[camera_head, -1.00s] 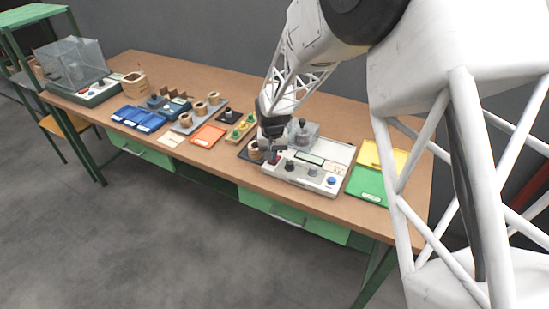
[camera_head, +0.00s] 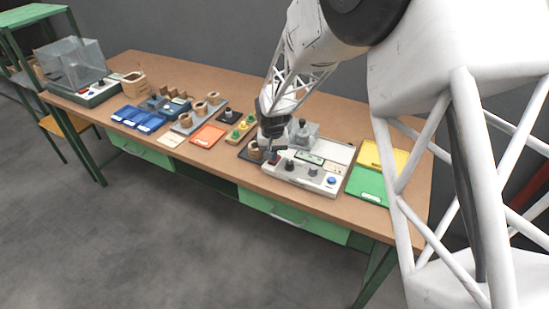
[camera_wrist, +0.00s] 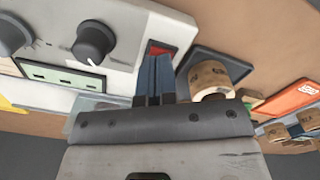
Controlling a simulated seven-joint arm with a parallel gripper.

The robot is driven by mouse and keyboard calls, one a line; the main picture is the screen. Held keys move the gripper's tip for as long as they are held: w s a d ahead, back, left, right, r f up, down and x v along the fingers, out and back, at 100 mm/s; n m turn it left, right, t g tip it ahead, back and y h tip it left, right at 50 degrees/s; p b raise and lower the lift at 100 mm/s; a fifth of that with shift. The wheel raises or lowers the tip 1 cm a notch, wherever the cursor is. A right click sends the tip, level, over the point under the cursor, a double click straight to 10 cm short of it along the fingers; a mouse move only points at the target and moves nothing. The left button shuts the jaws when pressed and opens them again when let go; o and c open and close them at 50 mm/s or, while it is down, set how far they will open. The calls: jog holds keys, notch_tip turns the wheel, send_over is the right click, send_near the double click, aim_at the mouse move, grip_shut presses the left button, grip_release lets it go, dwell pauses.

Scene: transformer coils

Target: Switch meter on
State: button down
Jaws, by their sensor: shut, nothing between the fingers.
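The meter (camera_head: 331,181) is a light grey box at the right of the bench, with dark knobs, a pale display, and a blue button at its front right. A red rocker switch (camera_wrist: 161,48) shows on its panel in the wrist view, beside a black knob (camera_wrist: 93,42). My gripper (camera_wrist: 155,62) is shut and empty. Its blue-grey fingertips are right by the red switch and cover part of its near side. I cannot tell whether they touch it. In the head view my gripper (camera_head: 271,153) is over the meter's left end.
A wooden coil (camera_wrist: 211,78) stands on a dark tray close beside the fingers. An orange tray (camera_head: 207,136) and several coils are to the left.

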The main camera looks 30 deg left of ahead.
jog(key=shift+r, duration=3.15)
jog(key=shift+d, duration=0.1)
jog(key=shift+w+d+r, duration=0.1)
jog(key=shift+d+r, duration=0.15)
jog(key=s+d+r+m, duration=0.1)
jog(key=s+d+r, duration=0.1)
jog(key=d+r, duration=0.65)
jog(key=s+d+r+m+t, duration=0.1)
jog(key=s+d+r, duration=0.2)
jog(key=d, duration=1)
jog(key=s+d+r+m, duration=0.1)
jog(key=s+d+r, duration=0.1)
jog(key=d+r, duration=0.65)
jog(key=s+d+m+t, duration=0.1)
jog(key=s+d+m, duration=0.2)
jog(key=s+d, duration=2)
jog(key=shift+s+t, duration=0.2)
jog(key=shift+t, duration=0.1)
